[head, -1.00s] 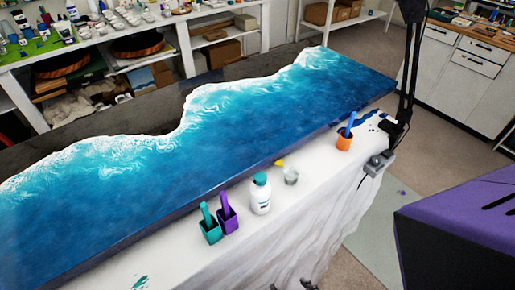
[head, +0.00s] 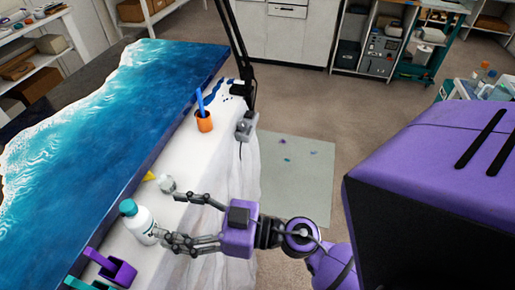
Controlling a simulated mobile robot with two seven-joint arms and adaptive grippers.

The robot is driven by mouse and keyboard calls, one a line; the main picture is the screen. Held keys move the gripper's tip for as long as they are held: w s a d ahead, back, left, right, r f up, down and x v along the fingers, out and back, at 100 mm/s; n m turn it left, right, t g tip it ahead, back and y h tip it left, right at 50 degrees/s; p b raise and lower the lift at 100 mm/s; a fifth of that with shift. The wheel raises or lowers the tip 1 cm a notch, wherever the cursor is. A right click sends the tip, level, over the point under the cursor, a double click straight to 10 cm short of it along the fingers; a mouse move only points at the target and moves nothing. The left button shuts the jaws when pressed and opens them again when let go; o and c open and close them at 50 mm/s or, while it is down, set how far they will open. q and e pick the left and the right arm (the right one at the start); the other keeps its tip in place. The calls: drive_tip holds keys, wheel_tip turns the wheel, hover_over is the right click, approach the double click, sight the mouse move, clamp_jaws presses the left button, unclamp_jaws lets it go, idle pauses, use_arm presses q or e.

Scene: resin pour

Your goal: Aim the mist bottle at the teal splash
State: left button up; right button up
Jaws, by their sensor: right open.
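A white bottle with a teal cap (head: 140,224) stands on the white-covered table edge at the lower left; I cannot tell whether it is the mist bottle. My right gripper (head: 172,219) is open, its fingers pointing left toward this bottle. The lower fingertips are close to the bottle's side; contact cannot be told. Small coloured spots lie on the grey floor mat (head: 308,182); one looks teal (head: 287,160). The teal mark on the table cover is out of view now. My left gripper is not in view.
A blue resin slab (head: 130,110) fills the left. Near the bottle are a clear cup (head: 167,184), a purple container (head: 118,268) and a teal one (head: 85,285). The floor right of the table is open.

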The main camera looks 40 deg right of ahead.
sight(150, 221)
drive_tip(key=shift+w+a+f+n+g+y, duration=0.15)
drive_tip(key=shift+a+n+g+y, duration=0.15)
drive_tip(key=shift+a+g, duration=0.35)
drive_tip(key=x, duration=0.7)
drive_tip(key=shift+a+f, duration=0.15)
drive_tip(key=shift+a, duration=0.15)
drive_tip(key=c, duration=1.5)
